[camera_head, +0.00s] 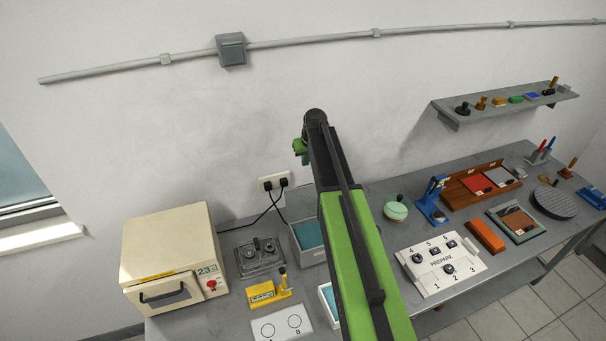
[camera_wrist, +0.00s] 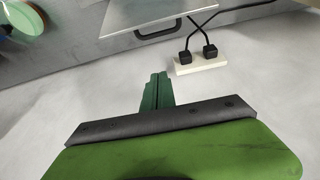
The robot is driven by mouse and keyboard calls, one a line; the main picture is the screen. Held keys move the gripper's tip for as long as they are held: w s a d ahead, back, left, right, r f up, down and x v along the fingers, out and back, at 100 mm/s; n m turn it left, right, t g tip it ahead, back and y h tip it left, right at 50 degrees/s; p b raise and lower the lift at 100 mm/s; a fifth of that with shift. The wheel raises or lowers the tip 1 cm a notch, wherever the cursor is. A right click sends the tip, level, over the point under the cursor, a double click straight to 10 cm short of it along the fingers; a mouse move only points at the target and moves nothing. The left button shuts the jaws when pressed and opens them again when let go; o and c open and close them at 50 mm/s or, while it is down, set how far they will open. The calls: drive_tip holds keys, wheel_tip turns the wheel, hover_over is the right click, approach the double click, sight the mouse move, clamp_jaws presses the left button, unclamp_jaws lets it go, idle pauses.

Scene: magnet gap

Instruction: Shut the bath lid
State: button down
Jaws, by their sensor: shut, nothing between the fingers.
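In the head view an open bath (camera_head: 297,251) with grey walls and teal inside stands near the wall, partly behind my arm. A second open teal-filled tray (camera_head: 324,296) shows in front of it, also cut off by my arm. In the wrist view a pale flat panel with a dark handle (camera_wrist: 157,31), which looks like the bath lid, shows at the top edge near the socket; only part of it is in frame. My gripper (camera_head: 300,149) is raised against the wall, apart from the baths. Its green fingers (camera_wrist: 157,91) are shut and empty.
A cream oven (camera_head: 170,248), a grey unit with knobs (camera_head: 259,255) and a yellow device (camera_head: 264,294) stand left. A wall socket (camera_head: 273,181) has two plugs with cables. Right are a green-topped bowl (camera_head: 396,209), a blue stand (camera_head: 432,200) and a white control panel (camera_head: 440,264).

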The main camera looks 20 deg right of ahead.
sight(307, 198)
drive_tip(key=b+x, duration=1.1)
drive_tip(key=s, duration=0.2)
drive_tip(key=s+r+p, duration=0.1)
drive_tip(key=s, duration=0.1)
drive_tip(key=shift+s+r+p, duration=0.1)
drive_tip(key=shift+s+p, duration=0.2)
drive_tip(key=shift+s, duration=0.2)
